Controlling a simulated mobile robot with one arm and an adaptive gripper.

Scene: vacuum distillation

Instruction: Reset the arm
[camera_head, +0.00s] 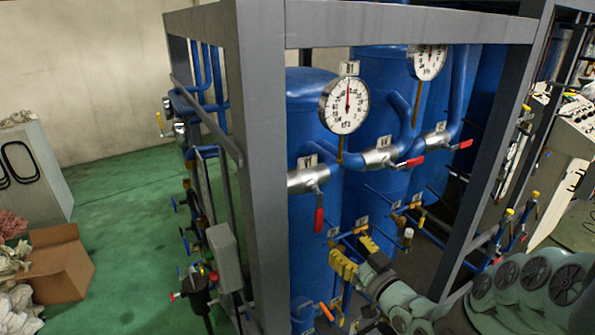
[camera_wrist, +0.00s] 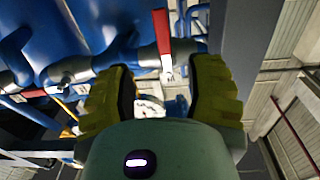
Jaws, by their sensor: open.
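My gripper (camera_head: 356,254) has yellow fingers and is raised in front of the blue tanks in the head view, at the lower middle. In the wrist view my gripper (camera_wrist: 163,92) shows its two yellow fingers apart, with nothing held between them. A red valve handle (camera_wrist: 162,32) stands beyond the fingertips in the wrist view. In the head view a red handle (camera_head: 319,219) hangs from the nearer silver valve, above and left of my gripper. My arm reaches in from the lower right.
A grey frame post (camera_head: 261,168) stands left of my gripper. Blue tanks (camera_head: 312,100), pipes and a round gauge (camera_head: 344,106) fill the rack. A second red handle (camera_head: 411,162) is to the right. A cardboard box (camera_head: 58,264) lies on the open green floor at left.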

